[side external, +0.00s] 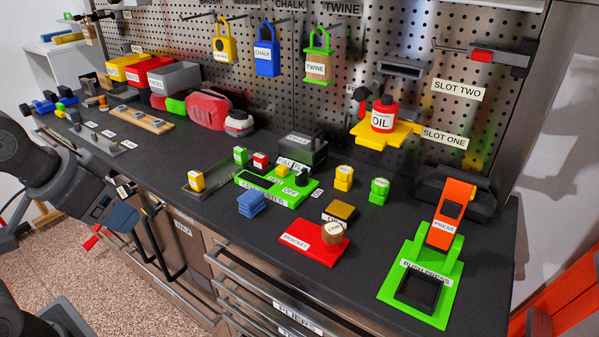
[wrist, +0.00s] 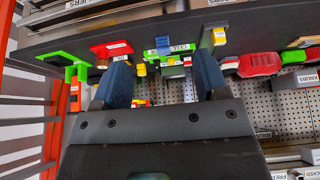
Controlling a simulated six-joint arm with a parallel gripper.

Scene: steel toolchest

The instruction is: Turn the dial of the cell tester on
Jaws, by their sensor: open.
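The cell tester (side external: 265,190) is a green base on the bench top, with red, green and yellow blocks on and around it. Its black dial (side external: 302,178) stands at the right end of the base, near small ON and OFF labels; I cannot tell exactly where the dial points. My gripper (side external: 124,216) is off the bench's front edge at the left, well away from the tester and touching nothing. In the wrist view my gripper (wrist: 163,72) is open and empty, and the green tester (wrist: 172,70) shows small between its blue fingers. The dial is too small to tell there.
A blue block (side external: 251,204) lies in front of the tester, and a red bracket plate (side external: 305,252) lies to its right. A green bush press (side external: 437,260) stands at far right. A dark box (side external: 303,147) stands behind. A red and grey tool (side external: 208,108) lies left along the wall.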

